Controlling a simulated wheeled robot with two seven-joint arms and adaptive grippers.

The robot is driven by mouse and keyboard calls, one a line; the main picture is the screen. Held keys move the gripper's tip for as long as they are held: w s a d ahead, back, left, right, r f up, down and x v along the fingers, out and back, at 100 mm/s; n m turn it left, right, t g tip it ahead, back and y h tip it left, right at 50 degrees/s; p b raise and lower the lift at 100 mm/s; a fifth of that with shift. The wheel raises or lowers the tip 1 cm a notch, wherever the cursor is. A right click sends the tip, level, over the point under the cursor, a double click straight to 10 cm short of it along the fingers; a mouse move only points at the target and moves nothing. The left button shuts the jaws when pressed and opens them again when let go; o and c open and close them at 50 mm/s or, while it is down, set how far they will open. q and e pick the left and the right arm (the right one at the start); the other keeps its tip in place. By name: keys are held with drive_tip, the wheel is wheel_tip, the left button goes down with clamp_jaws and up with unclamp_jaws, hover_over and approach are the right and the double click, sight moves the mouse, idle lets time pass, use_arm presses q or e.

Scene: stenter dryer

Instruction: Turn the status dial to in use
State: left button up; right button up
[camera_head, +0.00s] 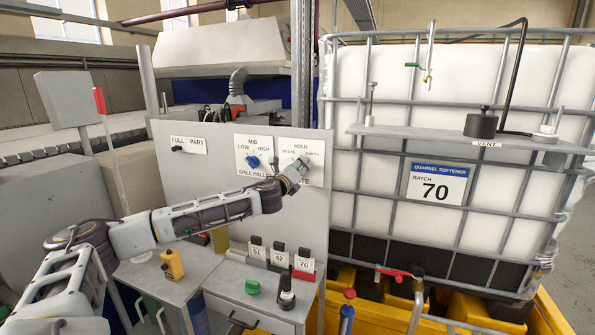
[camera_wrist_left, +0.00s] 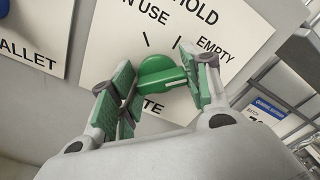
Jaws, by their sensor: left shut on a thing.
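The status dial (camera_wrist_left: 158,68) is a green knob on a white plate (camera_wrist_left: 215,25). The plate reads HOLD, EMPTY and a partly cut-off IN USE, with black tick marks above the knob. My left gripper (camera_wrist_left: 157,82) is shut on the dial, one finger on each side of it. In the head view my left gripper (camera_head: 296,170) reaches up to the status plate (camera_head: 313,150) on the upright grey panel and hides most of the dial. I cannot tell which label the dial points to. My right gripper is not in view.
A blue dial (camera_head: 253,162) on a LOW/MID/HIGH plate is just left of my gripper, with a FULL/PART switch (camera_head: 178,149) farther left. A caged white tank (camera_head: 455,130) stands right.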

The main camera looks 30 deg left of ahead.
use_arm(q)
drive_tip(key=shift+c, duration=0.4)
drive_tip(key=shift+a+f+n+b, duration=0.15)
drive_tip(key=shift+n+b, duration=2.1)
drive_tip(key=shift+n, duration=2.2)
drive_tip(key=shift+a+f+n+b, duration=0.1)
drive_tip(key=shift+n+b, duration=2.15)
drive_tip(key=shift+n, duration=2.2)
drive_tip(key=o, duration=1)
